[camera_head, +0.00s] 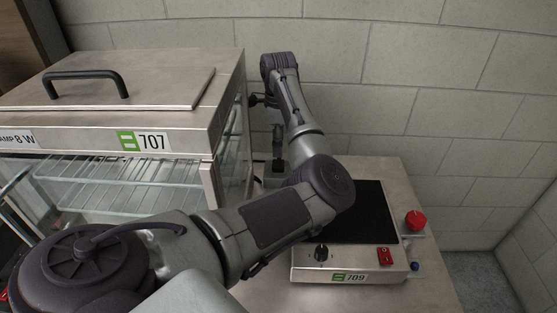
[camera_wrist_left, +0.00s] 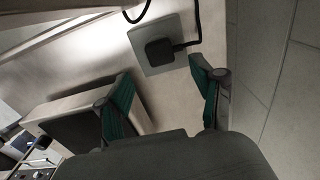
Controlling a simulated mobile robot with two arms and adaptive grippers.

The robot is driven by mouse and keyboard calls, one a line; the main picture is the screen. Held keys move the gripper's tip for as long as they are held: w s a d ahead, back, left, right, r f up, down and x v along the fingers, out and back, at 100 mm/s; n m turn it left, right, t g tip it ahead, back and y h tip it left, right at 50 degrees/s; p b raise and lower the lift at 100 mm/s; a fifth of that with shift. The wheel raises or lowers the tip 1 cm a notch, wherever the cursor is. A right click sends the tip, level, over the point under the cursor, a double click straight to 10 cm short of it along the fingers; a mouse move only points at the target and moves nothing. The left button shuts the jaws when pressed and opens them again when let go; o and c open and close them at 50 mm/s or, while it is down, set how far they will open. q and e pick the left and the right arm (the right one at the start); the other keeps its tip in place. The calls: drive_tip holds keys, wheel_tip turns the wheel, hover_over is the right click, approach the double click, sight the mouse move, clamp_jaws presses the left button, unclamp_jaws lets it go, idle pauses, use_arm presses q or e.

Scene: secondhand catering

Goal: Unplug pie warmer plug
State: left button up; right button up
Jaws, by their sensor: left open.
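The pie warmer (camera_head: 172,137), a steel and glass cabinet labelled 707, stands at the left of the head view. A black plug (camera_wrist_left: 159,50) sits in a square grey socket plate (camera_wrist_left: 150,69) on the steel surface in the left wrist view. A black cable (camera_wrist_left: 187,44) leaves the plug to the right and bends upward. My left gripper (camera_wrist_left: 160,70) is open and empty, its fingers on either side of the plug's line and apart from it. In the head view my left gripper (camera_head: 277,148) is small, partly behind my own arm, above the socket area. My right gripper is out of view.
A block wall (camera_head: 420,95) runs close behind. The warmer's side leaves a narrow gap. A second cable (camera_wrist_left: 137,17) loops near the socket.

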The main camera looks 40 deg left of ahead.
sight(278, 162)
use_arm(q)
wheel_tip(278, 162, down, 6)
drive_tip(key=b, duration=0.4)
drive_tip(key=shift+f, duration=0.55)
drive_tip(key=shift+b, duration=0.45)
idle(0.3)
drive_tip(key=shift+a, duration=0.1)
